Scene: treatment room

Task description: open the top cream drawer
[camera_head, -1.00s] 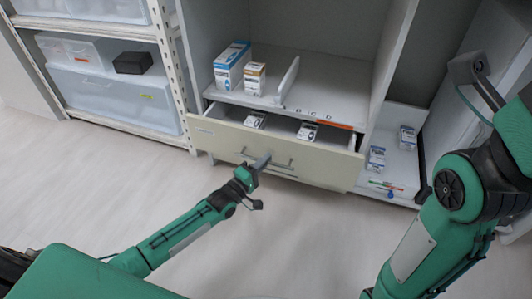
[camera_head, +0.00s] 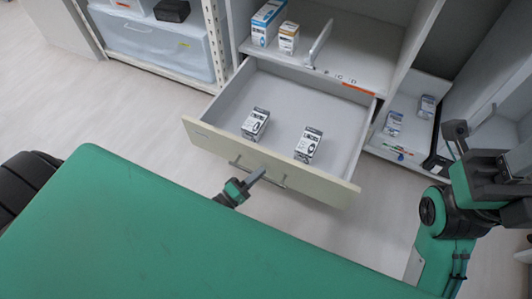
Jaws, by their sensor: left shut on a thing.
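The top cream drawer (camera_head: 220,145) is pulled well out of the cabinet, and its grey inside shows. Two small white-and-black boxes stand in it, one left of centre (camera_head: 255,124) and one to the right (camera_head: 308,145). My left gripper (camera_head: 254,178) is at the bar handle (camera_head: 276,182) on the drawer front and is shut on it. Part of the handle is hidden by the gripper. My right gripper (camera_head: 455,132) is at the right, away from the drawer; its jaws do not show clearly.
A low white compartment (camera_head: 405,145) with small boxes is to the right. A rack with clear bins (camera_head: 150,42) is at the left. Floor is free at left.

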